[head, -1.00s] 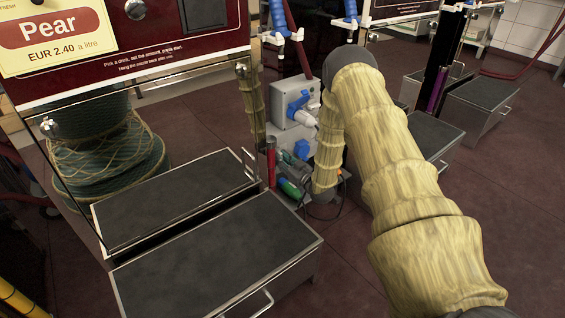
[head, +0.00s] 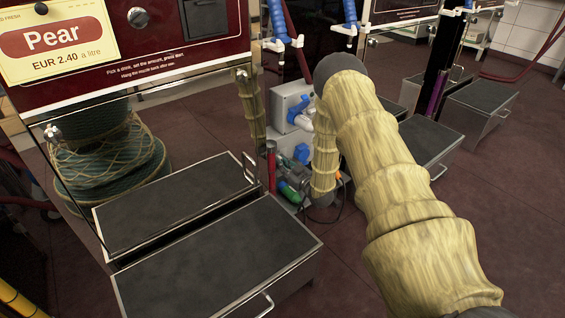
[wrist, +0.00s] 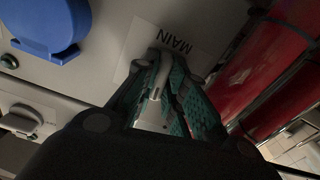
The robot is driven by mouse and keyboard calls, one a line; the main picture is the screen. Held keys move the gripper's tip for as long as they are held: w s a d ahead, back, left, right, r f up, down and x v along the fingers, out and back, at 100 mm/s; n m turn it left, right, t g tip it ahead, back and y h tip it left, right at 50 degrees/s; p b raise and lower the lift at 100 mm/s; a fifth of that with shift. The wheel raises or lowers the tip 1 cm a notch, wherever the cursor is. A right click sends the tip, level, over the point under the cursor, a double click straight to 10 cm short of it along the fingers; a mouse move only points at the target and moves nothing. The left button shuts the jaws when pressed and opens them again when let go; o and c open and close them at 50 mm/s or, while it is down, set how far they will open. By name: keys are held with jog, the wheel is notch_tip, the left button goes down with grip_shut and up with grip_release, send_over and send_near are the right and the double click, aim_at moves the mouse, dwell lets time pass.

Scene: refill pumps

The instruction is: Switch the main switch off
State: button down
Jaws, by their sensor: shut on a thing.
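In the head view my gripper is low behind the pumps' front corner, too small and covered to make out; the switch is not clear there.
A blue socket cover (wrist: 48,25) is beside the label, and red pipes (wrist: 270,75) run close on the other side. In the head view a grey socket box (head: 288,98) stands behind my forearm. Dark-topped steps (head: 215,265) fill the front left.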

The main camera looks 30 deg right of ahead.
jog(key=shift+n+p, duration=4.45)
jog(key=shift+n, duration=3.45)
jog(key=shift+s+f, duration=0.1)
jog(key=c, duration=1.8)
grip_release()
jog(key=shift+o, duration=0.2)
jog(key=s+d, duration=0.1)
jog(key=s, duration=1.1)
